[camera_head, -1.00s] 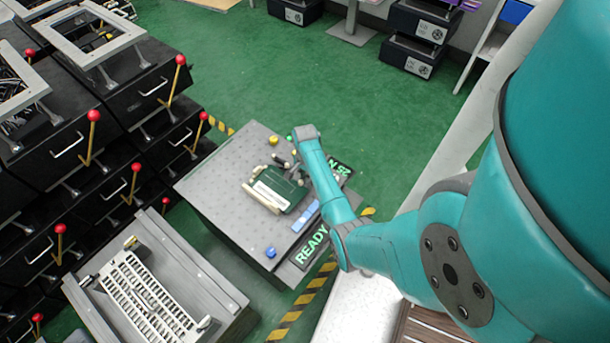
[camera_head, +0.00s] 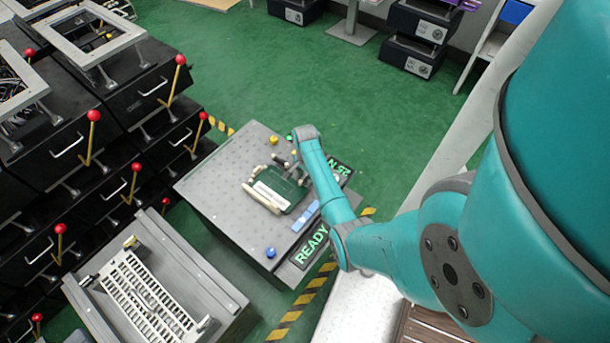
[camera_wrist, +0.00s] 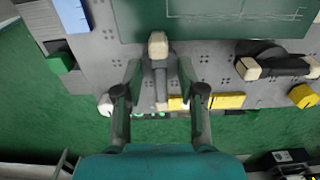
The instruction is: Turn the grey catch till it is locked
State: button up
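The grey catch (camera_wrist: 160,82), a short grey lever with a cream end (camera_wrist: 158,45), shows in the middle of the wrist view, beside the edge of a dark green plate (camera_wrist: 215,22). It points up the picture toward the plate. My gripper (camera_wrist: 159,70) is open, with one finger on each side of the catch and a visible gap to both. In the head view my gripper (camera_head: 290,162) is at the far right part of the grey table, by the green fixture (camera_head: 292,196); the catch is too small to make out there.
A dark lever with cream ends (camera_wrist: 280,64) and a yellow block (camera_wrist: 303,96) lie right of the catch. Black cabinets with red-knobbed levers (camera_head: 93,115) stand at left.

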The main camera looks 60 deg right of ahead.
aim_at(305, 176)
notch_tip(305, 176, up, 12)
dwell(0.6)
dwell(0.5)
jog(key=s+a+f+n+t+h, duration=0.1)
jog(key=a+f+n, duration=0.1)
jog(key=a+f, duration=0.35)
jog(key=a+f+n+t+h, duration=0.1)
jog(key=a+f+n+t, duration=0.15)
jog(key=a, duration=0.65)
jog(key=s+a+r+n+t+h, duration=0.1)
jog(key=s+a+n+t, duration=0.35)
jog(key=a, duration=0.75)
jog(key=s+a+r+n+t, duration=0.3)
jog(key=s+a+r+n, duration=0.3)
jog(key=s+a+r, duration=0.5)
jog(key=s+a+r+n+t+y, duration=0.1)
jog(key=s+r+n+t, duration=0.1)
jog(key=r, duration=0.7)
jog(key=s+a+r+n+t+y, duration=0.2)
jog(key=s+r, duration=0.3)
jog(key=r, duration=0.4)
jog(key=shift+n, duration=0.9)
